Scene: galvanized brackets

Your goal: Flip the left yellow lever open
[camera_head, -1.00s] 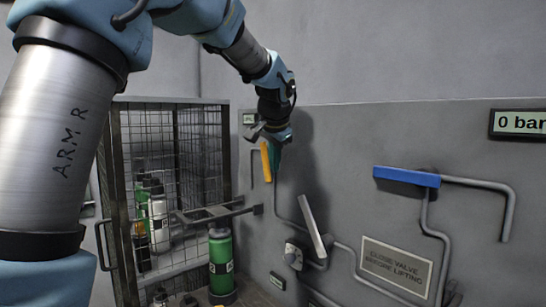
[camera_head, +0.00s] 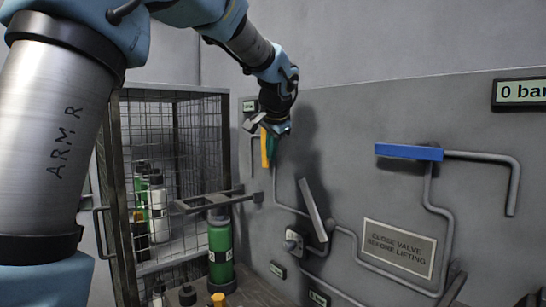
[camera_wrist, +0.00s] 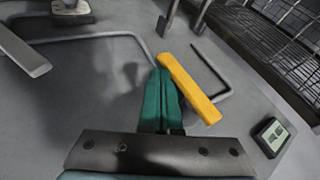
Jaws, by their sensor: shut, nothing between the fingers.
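The left yellow lever (camera_head: 264,148) is on the grey wall panel, hanging roughly upright beside my gripper. It also shows in the wrist view (camera_wrist: 189,87) as a slanted yellow bar, right of the fingers. My gripper (camera_head: 272,150) has green fingers, pressed together and empty. In the wrist view the fingertips (camera_wrist: 160,78) lie just left of the lever's upper part; whether they touch it I cannot tell. The lever's pivot is partly hidden in the head view by my gripper.
A blue lever (camera_head: 409,152) and a pale grey lever (camera_head: 313,210) sit on pipes to the right. A wire cage (camera_head: 172,185) with gas bottles stands left. A green bottle (camera_head: 220,257) and a metal bracket (camera_head: 215,202) are below. A small display (camera_wrist: 271,137) is near the lever.

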